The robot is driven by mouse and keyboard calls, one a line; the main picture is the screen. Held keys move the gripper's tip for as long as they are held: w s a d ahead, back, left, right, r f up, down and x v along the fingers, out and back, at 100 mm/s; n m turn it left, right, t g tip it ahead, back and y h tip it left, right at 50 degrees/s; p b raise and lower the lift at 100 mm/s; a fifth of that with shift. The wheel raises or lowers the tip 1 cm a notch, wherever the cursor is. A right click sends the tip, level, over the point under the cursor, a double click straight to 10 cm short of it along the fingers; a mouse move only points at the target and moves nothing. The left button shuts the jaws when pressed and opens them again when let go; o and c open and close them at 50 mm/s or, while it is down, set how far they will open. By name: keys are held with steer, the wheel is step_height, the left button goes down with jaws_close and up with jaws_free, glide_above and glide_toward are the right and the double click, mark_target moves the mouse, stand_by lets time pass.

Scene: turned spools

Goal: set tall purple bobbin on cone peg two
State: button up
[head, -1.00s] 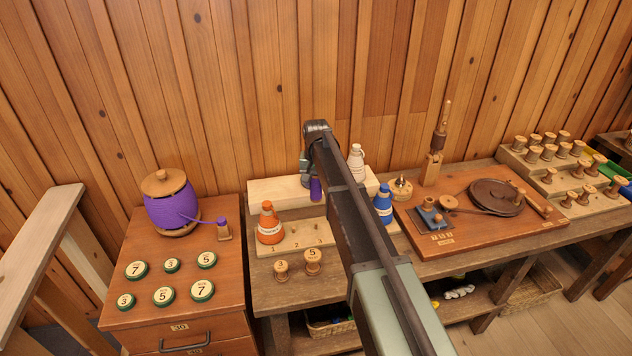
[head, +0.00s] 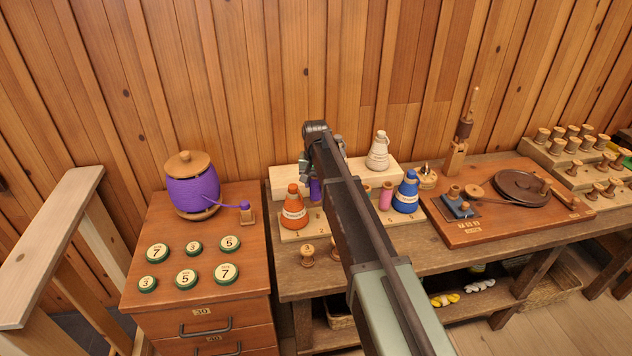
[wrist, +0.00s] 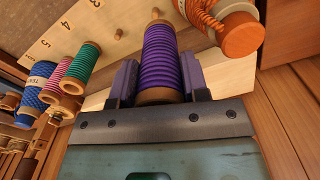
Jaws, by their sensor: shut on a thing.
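The tall purple bobbin (wrist: 160,58) is between the jaws of my gripper (wrist: 160,82), which is shut on it in the wrist view. In the head view the bobbin (head: 315,189) shows as a small purple piece just right of the orange cone (head: 293,208), partly behind my arm. The numbered peg board (head: 290,236) is below it, with the 1 and 2 marks visible. A bare peg tip (wrist: 155,12) shows just past the bobbin's far end, and another bare peg (wrist: 118,33) stands to its left. I cannot tell whether the bobbin touches the board.
The orange cone (wrist: 238,32) is close on the right in the wrist view. A green bobbin (wrist: 80,62), a pink one (wrist: 62,82) and the blue cone (head: 407,195) stand farther along the board. A white cone (head: 378,152) is on the pale rear block (head: 285,178).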

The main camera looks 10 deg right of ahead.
mark_target(318, 200)
steer(key=f+b, duration=0.3)
steer(key=d+f+b, duration=0.1)
steer(key=f+b, duration=0.1)
stand_by(0.6)
steer(key=shift+f+b, duration=1)
steer(key=shift+b, duration=0.15)
steer(key=shift+f+b, duration=0.65)
steer(key=o, duration=0.6)
steer(key=shift+o, duration=0.2)
step_height(318, 200, up, 11)
steer(key=p, duration=1.1)
